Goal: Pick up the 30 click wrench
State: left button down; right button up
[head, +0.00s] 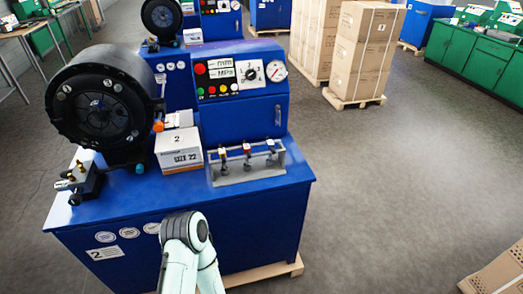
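A grey metal rack (246,171) stands on the blue crimper's top, right of the middle. It holds three small upright tools with coloured tops, which may be click wrenches: a left one (223,156), a middle one (247,154) and a right one (270,149). Their markings are too small to read, so I cannot tell which is the 30. A pale arm link of mine with a dark joint shows at the bottom, in front of the machine. Neither gripper shows.
The blue bench (180,205) carries a black crimper head (103,105), a "SIZE 22" box (180,150), a control panel (240,75) and a black block with brass fittings (86,182). Pallet cartons (365,50) stand behind right. Floor on the right (390,190) is clear.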

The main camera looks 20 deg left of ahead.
aim_at(270, 145)
jog(key=i+l+u, duration=0.1)
jog(key=u, duration=1.45)
jog(key=l+u, duration=0.6)
jog(key=u, duration=0.15)
jog(key=l+u, duration=0.35)
jog(key=k+j, duration=0.05)
